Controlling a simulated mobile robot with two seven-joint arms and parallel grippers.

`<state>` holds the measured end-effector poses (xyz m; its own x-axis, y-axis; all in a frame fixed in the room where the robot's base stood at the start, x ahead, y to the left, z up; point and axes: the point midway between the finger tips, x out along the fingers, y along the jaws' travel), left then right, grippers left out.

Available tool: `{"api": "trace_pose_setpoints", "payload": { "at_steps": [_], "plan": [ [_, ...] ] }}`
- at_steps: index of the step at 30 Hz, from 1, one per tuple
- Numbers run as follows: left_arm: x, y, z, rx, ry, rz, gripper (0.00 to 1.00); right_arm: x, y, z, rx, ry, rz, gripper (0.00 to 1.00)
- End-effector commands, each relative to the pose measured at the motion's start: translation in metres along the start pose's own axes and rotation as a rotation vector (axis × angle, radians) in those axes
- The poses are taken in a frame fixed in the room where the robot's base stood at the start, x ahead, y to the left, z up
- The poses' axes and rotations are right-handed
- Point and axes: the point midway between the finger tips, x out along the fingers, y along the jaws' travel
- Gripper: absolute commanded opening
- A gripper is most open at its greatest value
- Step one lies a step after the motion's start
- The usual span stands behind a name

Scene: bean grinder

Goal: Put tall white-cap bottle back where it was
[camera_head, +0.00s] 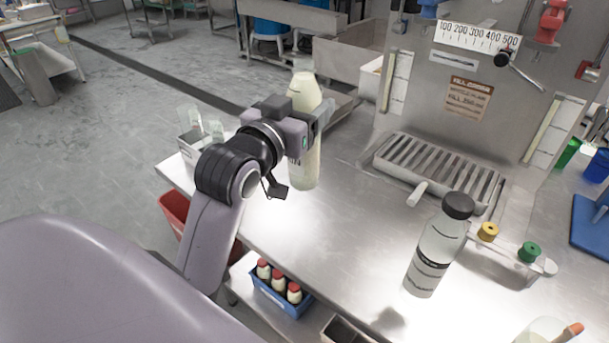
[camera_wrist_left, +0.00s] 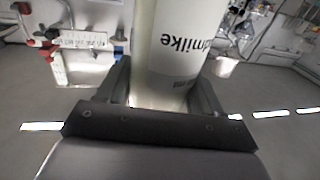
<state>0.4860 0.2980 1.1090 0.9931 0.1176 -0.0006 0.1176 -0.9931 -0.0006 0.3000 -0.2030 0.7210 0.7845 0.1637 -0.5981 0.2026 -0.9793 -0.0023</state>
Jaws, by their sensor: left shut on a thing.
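The tall white-cap bottle (camera_head: 306,170) is upright near the counter's back left part, pale and milky with dark lettering. My left gripper (camera_head: 318,122) is shut around its middle and hides part of it. In the left wrist view the bottle (camera_wrist_left: 175,45) fills the space between the fingers (camera_wrist_left: 165,88), and its lettering shows. I cannot tell whether its base touches the counter (camera_head: 335,225) or is just above it. My right gripper is out of view.
A black-cap bottle (camera_head: 433,250) stands on the counter to the right. Behind it are a slotted drip tray (camera_head: 440,168) and a metal machine panel with a scale (camera_head: 478,37). A white container (camera_head: 190,150) sits at the left edge. A blue crate (camera_head: 267,292) holds red-capped bottles below.

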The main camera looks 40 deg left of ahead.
Motion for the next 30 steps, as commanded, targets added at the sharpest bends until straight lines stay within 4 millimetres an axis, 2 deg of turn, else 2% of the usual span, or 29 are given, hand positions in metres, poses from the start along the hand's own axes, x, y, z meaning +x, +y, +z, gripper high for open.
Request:
{"api": "trace_pose_setpoints", "payload": {
  "at_steps": [1, 3, 9, 16, 23, 30],
  "plan": [
    [-0.001, 0.000, 0.017, -0.001, -0.003, -0.001, 0.00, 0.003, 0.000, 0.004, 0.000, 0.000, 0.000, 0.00],
    [-0.001, 0.000, 0.034, -0.001, -0.002, -0.001, 0.00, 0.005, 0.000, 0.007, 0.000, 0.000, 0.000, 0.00],
    [-0.001, 0.000, 0.070, 0.000, 0.004, -0.001, 0.00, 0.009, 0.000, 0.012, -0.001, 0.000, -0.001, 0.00],
    [0.000, 0.000, 0.087, 0.000, 0.006, -0.001, 0.00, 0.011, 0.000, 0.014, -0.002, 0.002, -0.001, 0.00],
    [0.000, 0.000, 0.119, -0.001, 0.004, -0.001, 0.00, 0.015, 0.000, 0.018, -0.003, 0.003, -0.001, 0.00],
    [0.000, 0.000, 0.122, -0.001, 0.008, -0.001, 0.00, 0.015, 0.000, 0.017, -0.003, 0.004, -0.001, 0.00]
  ]
}}
